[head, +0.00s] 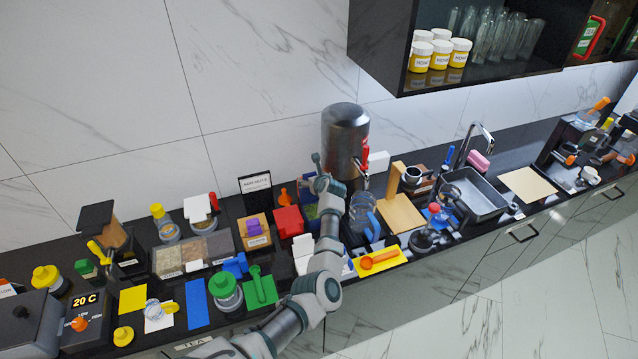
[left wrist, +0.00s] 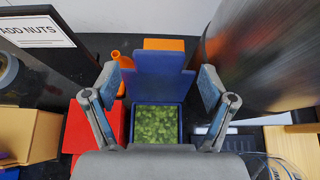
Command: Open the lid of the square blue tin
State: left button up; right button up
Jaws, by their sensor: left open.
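The square blue tin (left wrist: 158,142) is in the left wrist view, with green contents visible inside. Its blue lid (left wrist: 158,82) stands raised at the far side of the tin. My left gripper (left wrist: 158,88) is open, with one finger on each side of the lid and a gap visible on both sides. In the head view the tin (head: 311,212) is partly hidden behind my left arm, and my left gripper (head: 320,180) is above it. My right gripper is not in view.
A metal urn (head: 345,135) stands close to the right of my gripper. A red box (head: 289,222) and an orange bottle (head: 284,197) are to the left of the tin. A nuts sign (head: 256,185) stands behind. The counter is crowded.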

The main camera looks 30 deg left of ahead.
pick_arm(q)
jog(key=v, duration=1)
jog(key=shift+d, duration=0.3)
jog(key=shift+a, duration=0.3)
